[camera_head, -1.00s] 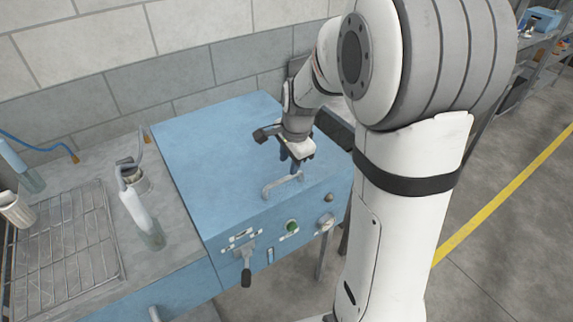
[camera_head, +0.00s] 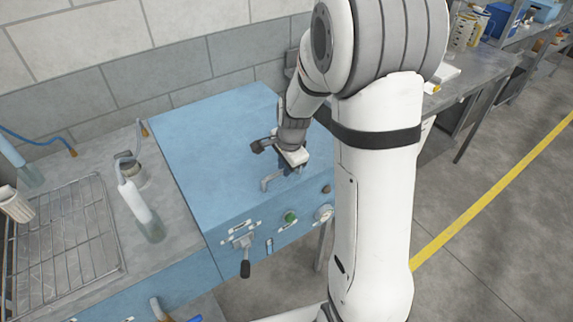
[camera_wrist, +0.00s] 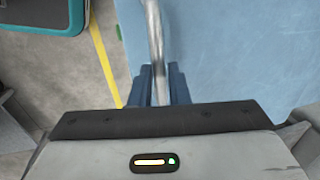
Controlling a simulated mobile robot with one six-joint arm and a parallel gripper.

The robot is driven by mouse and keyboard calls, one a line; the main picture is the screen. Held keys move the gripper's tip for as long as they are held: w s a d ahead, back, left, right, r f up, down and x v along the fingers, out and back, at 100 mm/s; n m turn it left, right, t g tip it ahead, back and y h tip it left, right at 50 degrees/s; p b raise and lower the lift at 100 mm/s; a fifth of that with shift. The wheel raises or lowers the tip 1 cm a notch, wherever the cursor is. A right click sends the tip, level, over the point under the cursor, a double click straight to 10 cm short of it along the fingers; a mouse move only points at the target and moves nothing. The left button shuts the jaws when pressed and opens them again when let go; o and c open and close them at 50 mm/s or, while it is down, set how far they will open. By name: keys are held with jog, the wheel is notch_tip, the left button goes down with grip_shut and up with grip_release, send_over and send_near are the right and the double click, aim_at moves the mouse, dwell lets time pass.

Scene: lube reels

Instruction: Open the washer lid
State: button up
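The blue washer (camera_head: 205,130) is a box with a flat lid that looks down and closed in the head view. A grey bar handle (camera_head: 266,183) stands at the lid's front edge. My gripper (camera_head: 294,168) is over the right part of this handle, pointing down. In the wrist view the handle bar (camera_wrist: 155,35) runs down between the two blue fingers of my gripper (camera_wrist: 160,85). The fingers lie close along both sides of the bar and look shut on it. The fingertips are mostly hidden in the head view.
A metal sink counter with a wire rack (camera_head: 70,235) and a clear bottle (camera_head: 140,210) stands left of the washer. A lever (camera_head: 244,262) and a green button (camera_head: 290,217) are on its front. A block wall is behind. The floor at right is open.

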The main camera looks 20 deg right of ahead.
grip_shut()
jog(key=shift+r, duration=0.1)
